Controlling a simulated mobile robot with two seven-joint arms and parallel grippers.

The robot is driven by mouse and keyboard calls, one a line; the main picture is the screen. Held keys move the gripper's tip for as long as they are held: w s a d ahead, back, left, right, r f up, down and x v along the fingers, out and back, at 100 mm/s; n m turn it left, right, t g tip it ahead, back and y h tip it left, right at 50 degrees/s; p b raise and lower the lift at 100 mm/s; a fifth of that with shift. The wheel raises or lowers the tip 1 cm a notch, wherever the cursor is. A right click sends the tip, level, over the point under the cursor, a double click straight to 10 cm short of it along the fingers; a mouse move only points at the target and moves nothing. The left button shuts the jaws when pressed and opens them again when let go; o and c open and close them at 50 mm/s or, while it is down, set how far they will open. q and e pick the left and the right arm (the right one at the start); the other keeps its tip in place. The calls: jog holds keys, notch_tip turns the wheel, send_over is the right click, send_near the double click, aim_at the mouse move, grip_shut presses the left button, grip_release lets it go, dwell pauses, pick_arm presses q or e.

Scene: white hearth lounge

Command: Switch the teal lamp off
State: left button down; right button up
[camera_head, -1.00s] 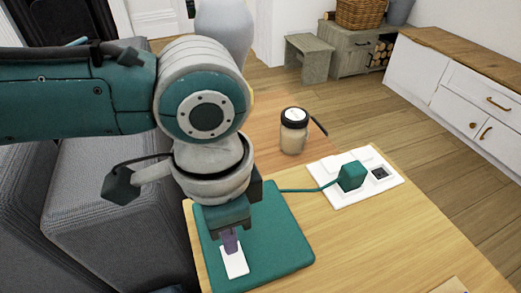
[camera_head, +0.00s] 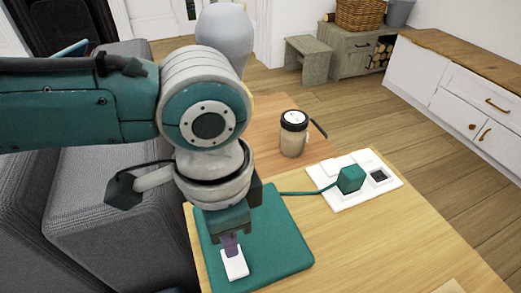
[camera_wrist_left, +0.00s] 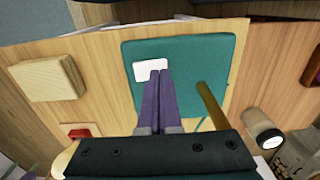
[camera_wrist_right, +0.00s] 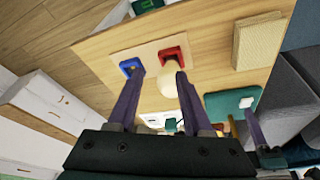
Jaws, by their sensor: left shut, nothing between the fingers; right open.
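The teal lamp's square base (camera_head: 285,253) lies on the wooden table, with a white switch (camera_head: 236,268) near its front left. The base (camera_wrist_left: 205,55) and switch (camera_wrist_left: 143,69) also show in the left wrist view, with a brass-coloured pole (camera_wrist_left: 212,106) on the base. A teal cord runs to a teal plug (camera_head: 350,179). My left gripper (camera_head: 231,250) is shut and empty, its fingertips at the switch; I cannot tell whether they press it. My right gripper (camera_wrist_right: 157,80) is open and shows only in its own wrist view, apart from the lamp.
The plug sits in a white socket panel (camera_head: 384,185). In the right wrist view, a blue piece (camera_wrist_right: 130,68) and a red piece (camera_wrist_right: 173,52) lie on a board. A grey sofa (camera_head: 110,205) borders the table's left.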

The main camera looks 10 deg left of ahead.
notch_tip(320, 180, up, 7)
jog(key=p, duration=0.6)
dwell(0.3)
